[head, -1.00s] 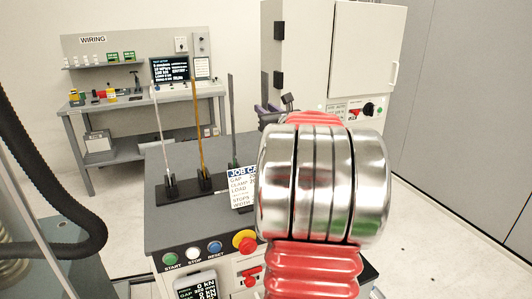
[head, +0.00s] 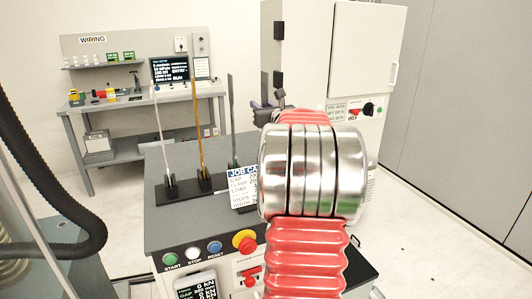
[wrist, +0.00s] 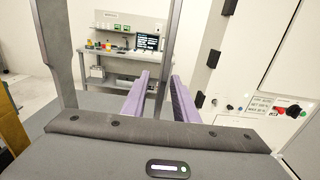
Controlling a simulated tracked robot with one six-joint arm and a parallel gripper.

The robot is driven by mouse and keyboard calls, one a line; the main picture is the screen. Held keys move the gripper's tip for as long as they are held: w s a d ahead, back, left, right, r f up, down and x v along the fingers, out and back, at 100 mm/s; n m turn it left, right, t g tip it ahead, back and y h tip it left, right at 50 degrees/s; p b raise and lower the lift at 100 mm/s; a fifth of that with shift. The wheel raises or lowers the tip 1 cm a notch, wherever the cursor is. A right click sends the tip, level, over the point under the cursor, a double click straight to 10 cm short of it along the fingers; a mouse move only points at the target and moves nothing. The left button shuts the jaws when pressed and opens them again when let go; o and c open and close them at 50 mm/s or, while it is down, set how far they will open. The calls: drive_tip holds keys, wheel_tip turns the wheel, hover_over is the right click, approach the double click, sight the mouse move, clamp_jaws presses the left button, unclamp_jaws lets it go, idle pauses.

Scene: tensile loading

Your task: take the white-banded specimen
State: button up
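Three thin upright specimens stand in a black rack (head: 187,192) on the dark bench: a pale silver one (head: 163,135), a yellow-brass one (head: 199,135) and a dark grey one (head: 231,115). I cannot make out a white band on any of them. My gripper (head: 262,108) is right of the dark grey one, partly hidden behind my arm. In the wrist view its two purple fingers (wrist: 161,92) are apart. A grey upright strip (wrist: 172,50) shows between them; I cannot tell whether it is in the gap or beyond. A wider grey strip (wrist: 55,60) rises at left.
Start, stop and reset buttons and a red-yellow knob (head: 245,241) line the bench front. A white cabinet (head: 345,60) stands behind right. A wiring table (head: 130,107) is at the back left. A black hose hangs at far left.

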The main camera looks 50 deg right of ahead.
drive_tip(key=shift+c, duration=0.4)
clamp_jaws()
idle(1.0)
drive_tip(key=shift+r, duration=0.15)
